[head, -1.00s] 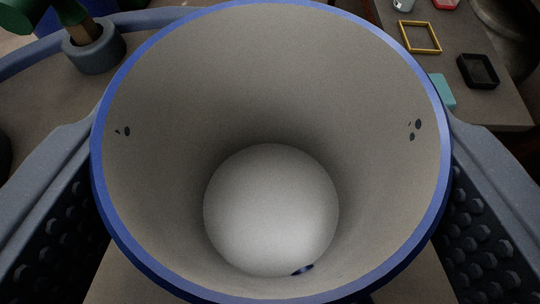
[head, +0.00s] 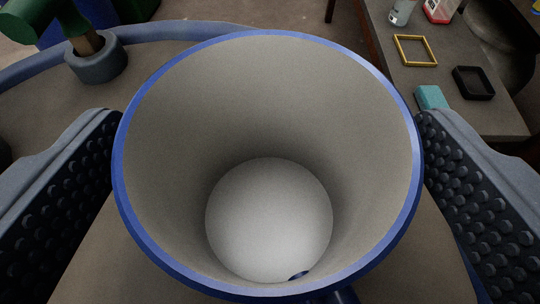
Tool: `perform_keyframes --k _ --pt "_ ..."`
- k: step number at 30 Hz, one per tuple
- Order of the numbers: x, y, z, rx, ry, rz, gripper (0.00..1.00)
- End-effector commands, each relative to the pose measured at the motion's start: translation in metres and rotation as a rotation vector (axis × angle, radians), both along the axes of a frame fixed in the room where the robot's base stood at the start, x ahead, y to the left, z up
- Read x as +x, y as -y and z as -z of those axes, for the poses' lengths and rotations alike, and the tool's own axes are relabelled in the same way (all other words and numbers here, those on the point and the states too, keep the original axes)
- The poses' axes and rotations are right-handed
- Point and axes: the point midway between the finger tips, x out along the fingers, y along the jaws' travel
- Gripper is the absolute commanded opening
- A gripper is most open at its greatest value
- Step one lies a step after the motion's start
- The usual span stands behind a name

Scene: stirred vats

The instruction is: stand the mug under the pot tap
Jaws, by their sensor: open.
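The mug (head: 268,110) fills the middle of the head view. It is pale inside with a blue rim, and I look down into it; it is empty apart from a small dark mark low on the near wall. A bit of dark blue, perhaps its handle, shows below the near rim. My gripper (head: 268,180) is open, with one studded dark pad on each side of the mug. The pads look close to the mug's sides, with the left one a little nearer the rim. I do not see the pot tap for certain; a green and wooden fitting (head: 85,42) stands at the upper left.
The mug is above a brownish surface with a raised blue-grey edge (head: 175,33). At the right, a grey table (head: 440,100) holds a yellow frame (head: 415,50), a black tray (head: 473,83), a teal block (head: 431,97), a bottle (head: 402,12) and a red-and-white box (head: 440,10).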

Motion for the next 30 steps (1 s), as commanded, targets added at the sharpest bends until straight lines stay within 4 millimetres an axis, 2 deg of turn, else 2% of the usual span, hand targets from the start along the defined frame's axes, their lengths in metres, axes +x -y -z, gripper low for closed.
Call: perform_keyframes --k 16,24,30 --pt "-0.083 0.000 -0.036 -0.002 0.001 -0.001 0.89" --pt "-0.099 -0.001 -0.041 0.000 0.002 -0.002 0.89" --pt "-0.103 -0.001 -0.042 0.000 -0.001 -0.001 0.89"
